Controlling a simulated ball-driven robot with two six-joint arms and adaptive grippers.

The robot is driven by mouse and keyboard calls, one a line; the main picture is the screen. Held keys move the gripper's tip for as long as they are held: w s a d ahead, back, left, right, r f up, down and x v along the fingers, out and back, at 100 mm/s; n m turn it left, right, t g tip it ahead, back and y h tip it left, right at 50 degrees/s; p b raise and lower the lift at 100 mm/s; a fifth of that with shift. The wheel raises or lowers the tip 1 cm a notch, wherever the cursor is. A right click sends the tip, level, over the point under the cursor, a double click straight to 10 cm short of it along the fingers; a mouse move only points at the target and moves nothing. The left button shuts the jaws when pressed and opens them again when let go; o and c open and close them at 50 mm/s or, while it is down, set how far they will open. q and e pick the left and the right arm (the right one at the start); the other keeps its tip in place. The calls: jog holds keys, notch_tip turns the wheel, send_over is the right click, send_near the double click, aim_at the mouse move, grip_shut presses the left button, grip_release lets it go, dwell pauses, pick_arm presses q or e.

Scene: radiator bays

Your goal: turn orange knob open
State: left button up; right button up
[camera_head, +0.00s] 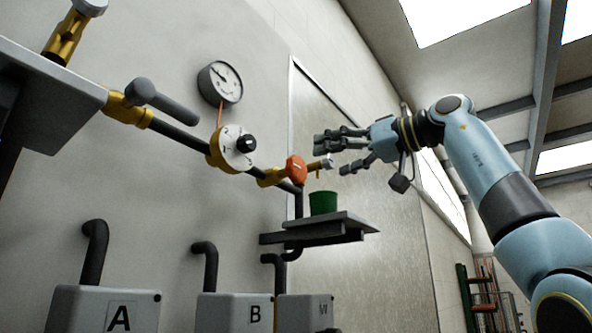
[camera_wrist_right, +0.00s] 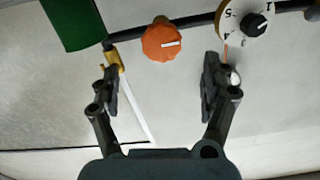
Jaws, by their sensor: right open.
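The orange knob (camera_head: 296,169) sits on a brass valve on the wall pipe in the head view. In the right wrist view the orange knob (camera_wrist_right: 163,40) shows face-on with a white pointer line, lying ahead of the fingers and between their lines. My right gripper (camera_head: 333,153) is open and empty, to the right of the knob in the head view. In the right wrist view both fingers of my right gripper (camera_wrist_right: 160,85) are spread wide, apart from the knob. My left gripper is not in view.
A green cup (camera_head: 323,202) stands on a grey shelf (camera_head: 345,224) below the knob. A white numbered dial (camera_head: 233,147) with a black centre and a round gauge (camera_head: 220,83) are to the left. Boxes marked A (camera_head: 110,312) and B (camera_head: 232,314) sit lower down.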

aim_at(300, 166)
jog(key=p+x, duration=0.4)
jog(key=x, duration=0.5)
jog(key=shift+s+r, duration=0.15)
jog(key=shift+r, duration=0.05)
jog(key=shift+w+a+f, duration=0.15)
jog(key=shift+w+a, duration=0.1)
jog(key=shift+a, duration=0.05)
jog(key=c, duration=1.2)
